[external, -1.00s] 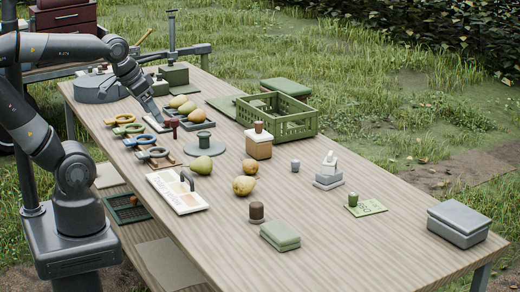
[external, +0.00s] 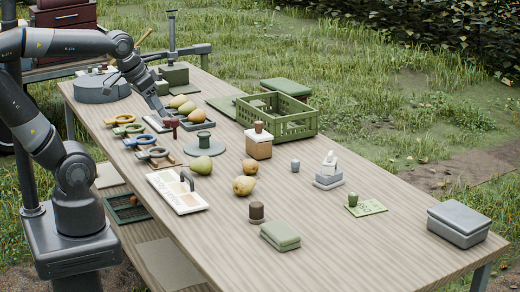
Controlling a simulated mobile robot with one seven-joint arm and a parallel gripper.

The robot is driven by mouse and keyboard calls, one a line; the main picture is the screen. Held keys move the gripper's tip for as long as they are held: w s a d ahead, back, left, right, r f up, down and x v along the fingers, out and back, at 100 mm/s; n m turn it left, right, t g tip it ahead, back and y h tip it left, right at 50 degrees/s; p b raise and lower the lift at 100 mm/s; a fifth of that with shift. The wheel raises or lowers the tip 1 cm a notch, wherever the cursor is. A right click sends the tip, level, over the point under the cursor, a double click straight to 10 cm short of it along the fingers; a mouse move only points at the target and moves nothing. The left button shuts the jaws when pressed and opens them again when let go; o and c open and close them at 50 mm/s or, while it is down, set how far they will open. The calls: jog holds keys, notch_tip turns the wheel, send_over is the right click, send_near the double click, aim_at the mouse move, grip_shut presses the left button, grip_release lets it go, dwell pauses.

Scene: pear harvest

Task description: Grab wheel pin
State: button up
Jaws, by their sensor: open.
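My gripper (external: 162,115) points down at the left part of the wooden table, low over it, next to a pale tray on the table. It is open; its fingers are small and partly merged with the things behind them. A small dark red upright pin with a wider top (external: 173,127) stands just to the right of and below my gripper in the picture, apart from it as far as I can see. It may be the wheel pin, but I cannot tell for sure. No wheel is clearly visible at it.
Several ring-handled tools (external: 122,120) lie on the left. A grey round plate with a green spool (external: 205,140), a green crate (external: 297,130) and a white palette box (external: 165,184) stand nearby.

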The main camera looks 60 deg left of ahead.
jog(key=w+a+r+n+y, duration=0.1)
jog(key=w+a+r+n, duration=0.2)
jog(key=w+a, duration=0.8)
jog(key=n+g+y, duration=0.2)
jog(key=n+g, duration=0.1)
jog(key=n, duration=0.4)
send_over(174, 119)
jog(key=s+d, duration=0.2)
jog(key=d, duration=0.1)
notch_tip(174, 119, down, 21)
jog(key=x, duration=0.5)
jog(key=shift+s+a+f, duration=0.25)
jog(key=shift+a+f, duration=0.1)
jog(key=shift+a, duration=0.15)
jog(key=shift+y, duration=0.3)
jog(key=shift+w+x, duration=0.2)
jog(key=shift+x, duration=1.25)
jog(key=shift+w+x, duration=0.2)
jog(key=shift+x, duration=1.25)
jog(key=shift+r, duration=0.1)
jog(key=shift+c, duration=0.4)
jog(key=c, duration=1)
